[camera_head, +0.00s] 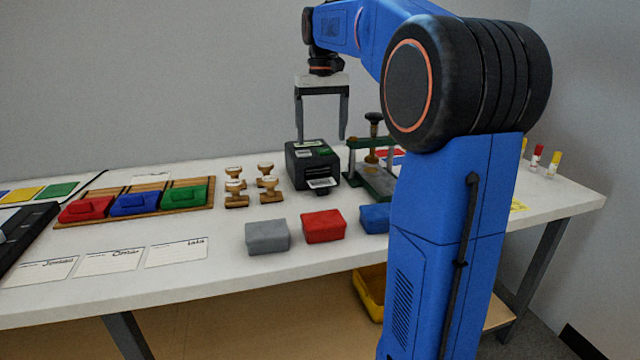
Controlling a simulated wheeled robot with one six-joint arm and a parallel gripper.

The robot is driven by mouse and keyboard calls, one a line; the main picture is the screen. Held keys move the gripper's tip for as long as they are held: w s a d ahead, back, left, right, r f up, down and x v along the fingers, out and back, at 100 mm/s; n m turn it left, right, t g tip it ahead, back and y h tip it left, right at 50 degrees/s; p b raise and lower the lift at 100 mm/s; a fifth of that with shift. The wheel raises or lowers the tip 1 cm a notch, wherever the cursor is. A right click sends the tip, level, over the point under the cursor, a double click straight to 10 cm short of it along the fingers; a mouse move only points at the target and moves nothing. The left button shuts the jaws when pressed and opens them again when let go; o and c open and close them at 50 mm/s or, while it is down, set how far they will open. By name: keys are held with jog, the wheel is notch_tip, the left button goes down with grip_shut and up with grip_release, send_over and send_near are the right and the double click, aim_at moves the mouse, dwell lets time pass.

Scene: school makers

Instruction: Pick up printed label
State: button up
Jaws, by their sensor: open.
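The printed label (321,184) is a small white slip with dark marks. It sticks out of the front slot of the black label printer (303,166) on the white table. My gripper (321,138) points down above the printer, with its two grey fingers wide apart and nothing between them. The exact gap between fingers and label cannot be told from this one view.
A green press (372,170) stands right beside the printer. Stamps (267,184) stand to its left, and grey (267,237), red (323,226) and blue (375,218) boxes stand in front. Three name cards (108,261) lie at the table's front left. My arm hides part of the right side.

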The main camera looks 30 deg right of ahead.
aim_at(321, 182)
notch_tip(321, 182, down, 12)
jog(key=shift+f, duration=0.1)
dwell(0.5)
jog(key=shift+f, duration=0.25)
dwell(0.6)
jog(key=shift+c, duration=0.6)
jog(key=c, duration=1)
